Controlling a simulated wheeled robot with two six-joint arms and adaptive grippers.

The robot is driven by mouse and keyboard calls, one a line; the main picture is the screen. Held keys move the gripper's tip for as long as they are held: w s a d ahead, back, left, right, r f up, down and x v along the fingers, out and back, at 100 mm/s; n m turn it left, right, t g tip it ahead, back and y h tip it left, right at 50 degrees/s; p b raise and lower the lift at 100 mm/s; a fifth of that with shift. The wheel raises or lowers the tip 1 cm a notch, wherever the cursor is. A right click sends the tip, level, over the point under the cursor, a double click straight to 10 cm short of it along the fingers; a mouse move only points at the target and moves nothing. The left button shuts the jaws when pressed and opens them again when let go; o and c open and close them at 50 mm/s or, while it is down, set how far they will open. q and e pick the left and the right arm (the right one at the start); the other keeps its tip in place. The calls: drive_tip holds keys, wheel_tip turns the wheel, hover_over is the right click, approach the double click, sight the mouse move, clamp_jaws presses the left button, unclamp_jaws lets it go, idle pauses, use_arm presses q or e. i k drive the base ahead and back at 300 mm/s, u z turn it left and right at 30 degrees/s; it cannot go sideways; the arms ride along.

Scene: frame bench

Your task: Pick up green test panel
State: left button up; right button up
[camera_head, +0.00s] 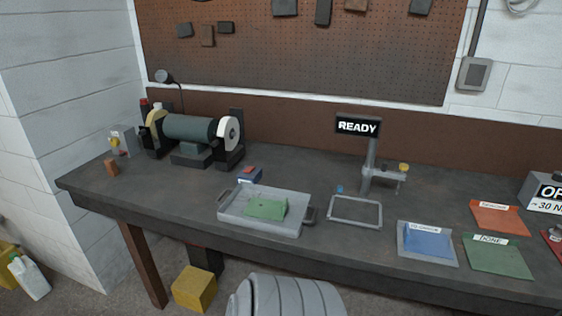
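The green test panel (266,208) lies in a shallow grey metal tray (232,213) near the front edge of the bench, left of the middle. It looks like a small flat green piece with a raised part on it. Nothing covers it. Neither of my grippers shows in this view.
An empty wire frame (354,211) lies right of the tray, before a stand with a READY sign (357,126). Blue (428,242), orange (499,218) and green (499,258) labelled trays lie at right. A bench grinder (190,130) stands at back left.

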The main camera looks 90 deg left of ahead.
sight(266, 209)
drive_tip(key=u, duration=0.65)
drive_tip(key=i, duration=0.7)
drive_tip(key=u, duration=0.9)
